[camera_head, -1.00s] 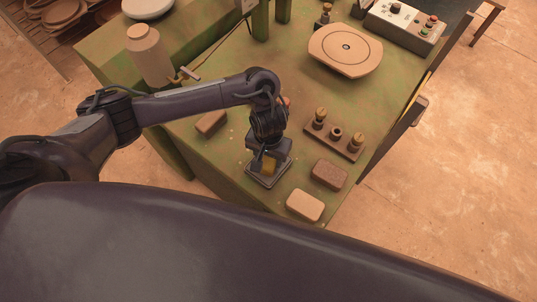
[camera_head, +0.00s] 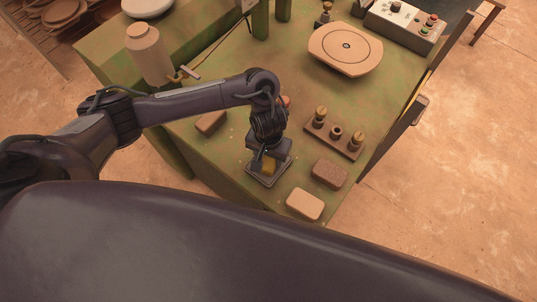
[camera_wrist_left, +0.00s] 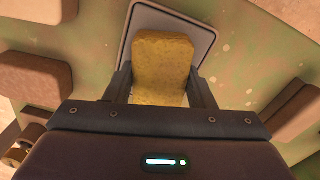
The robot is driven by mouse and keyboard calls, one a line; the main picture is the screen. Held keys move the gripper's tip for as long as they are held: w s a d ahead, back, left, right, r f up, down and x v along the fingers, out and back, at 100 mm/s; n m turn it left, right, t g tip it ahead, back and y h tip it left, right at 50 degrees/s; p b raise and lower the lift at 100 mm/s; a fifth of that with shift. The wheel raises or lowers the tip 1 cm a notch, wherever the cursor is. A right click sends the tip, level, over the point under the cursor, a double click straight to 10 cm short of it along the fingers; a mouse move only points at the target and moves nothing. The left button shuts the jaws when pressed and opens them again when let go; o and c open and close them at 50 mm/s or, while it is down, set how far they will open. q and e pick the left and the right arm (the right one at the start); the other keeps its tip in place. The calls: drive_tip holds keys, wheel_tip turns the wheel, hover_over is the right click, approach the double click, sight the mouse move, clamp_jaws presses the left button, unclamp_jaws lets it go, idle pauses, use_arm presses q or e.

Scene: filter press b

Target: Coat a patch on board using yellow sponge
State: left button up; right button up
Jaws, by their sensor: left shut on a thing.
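My left gripper (camera_head: 264,163) is shut on the yellow sponge (camera_head: 269,167), which sits between the two fingers in the left wrist view (camera_wrist_left: 163,68). The gripper points down over a small grey board (camera_head: 256,177) with a pale rim near the table's front edge. In the left wrist view the board (camera_wrist_left: 206,36) lies behind the sponge. I cannot tell whether the sponge touches it. The board's middle is mostly hidden by the gripper and sponge. My right gripper does not show.
A pale block (camera_head: 305,205) and a brown block (camera_head: 329,174) lie right of the board, and another block (camera_head: 211,121) lies left. A wooden holder with knobs (camera_head: 335,138) stands behind. A round plate (camera_head: 345,50) and control box (camera_head: 404,25) are farther back.

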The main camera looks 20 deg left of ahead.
use_arm(q)
drive_tip(key=shift+s+f+p, duration=0.1)
drive_tip(key=shift+f+p, duration=0.05)
drive_tip(key=shift+p, duration=0.3)
idle(1.5)
wheel_tip(320, 180, up, 7)
drive_tip(key=p, duration=0.9)
drive_tip(key=shift+w, duration=0.2)
idle(0.7)
